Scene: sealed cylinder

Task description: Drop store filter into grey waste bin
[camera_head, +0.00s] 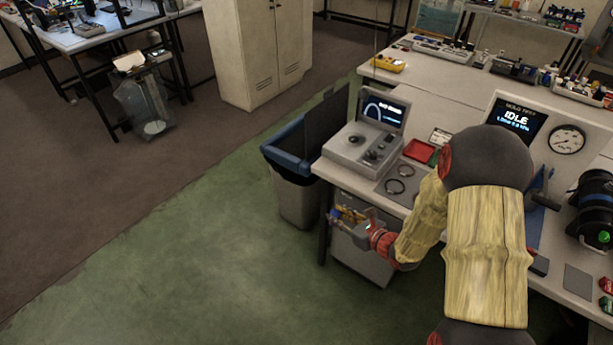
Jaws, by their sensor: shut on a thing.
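The grey waste bin (297,201) stands on the green floor at the left end of the workbench, with a blue rim and a dark liner. My gripper (336,221) is low in front of the bench's left end, to the right of the bin and apart from it in the picture. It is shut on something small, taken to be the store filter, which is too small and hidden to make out. My padded yellow arm covers part of the bench.
The workbench (440,97) carries a grey console (362,147), a red tray (419,150), dark rings and a gauge panel. A grey box (361,258) is under the bench. A clear bin (146,105) stands far left. Green floor left of the bin is free.

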